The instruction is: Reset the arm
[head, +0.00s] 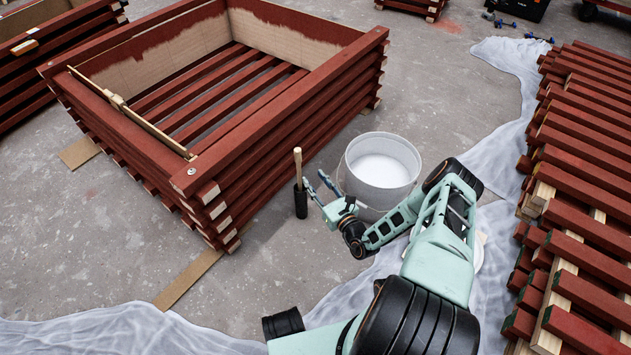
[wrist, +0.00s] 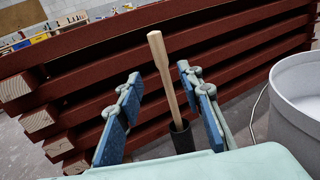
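My gripper (head: 319,187) is open, with its two fingers apart, beside a white bucket (head: 382,168). In the wrist view my gripper (wrist: 160,108) shows blue finger pads on both sides. Between them in the picture is a wooden handle (wrist: 164,75) that rises from a black holder (wrist: 181,138). In the head view the handle (head: 297,164) and holder (head: 300,201) stand upright just left of the fingertips. The fingers do not appear closed on the handle. My arm reaches from the bottom of the head view, bent at the elbow.
A red-painted batten crate (head: 285,120) stands to the left of the holder. Red battens (head: 585,200) are stacked on the right. White sheeting (head: 130,330) lies on the floor along the front and right. A strip of board (head: 187,280) lies near the crate. Bare concrete shows around.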

